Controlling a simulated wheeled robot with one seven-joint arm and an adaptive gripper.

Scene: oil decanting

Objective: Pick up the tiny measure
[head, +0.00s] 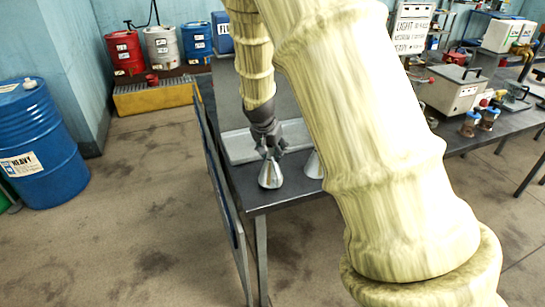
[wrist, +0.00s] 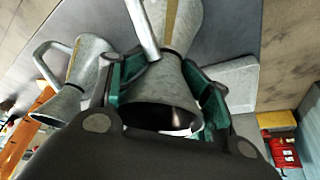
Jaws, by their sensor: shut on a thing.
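The tiny measure (head: 271,178) is a grey metal vessel with a flared conical base, upright at the near left corner of the dark table. My gripper (head: 269,153) comes down on it from above. In the wrist view the measure (wrist: 160,92) sits between the green-lined fingers, which are shut around its narrow part. Its dark mouth faces the camera, and a handle runs up beside it. A second, similar measure (head: 315,166) stands just to the right, partly hidden by my arm. It also shows at left in the wrist view (wrist: 88,62). I cannot tell whether the held measure touches the table.
A shallow grey tray (head: 238,151) lies behind the measures on the dark table (head: 290,201). A blue drum (head: 38,135) stands on the floor at left. Several drums stand by the back wall. Jars (head: 470,124) and equipment occupy the bench at right.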

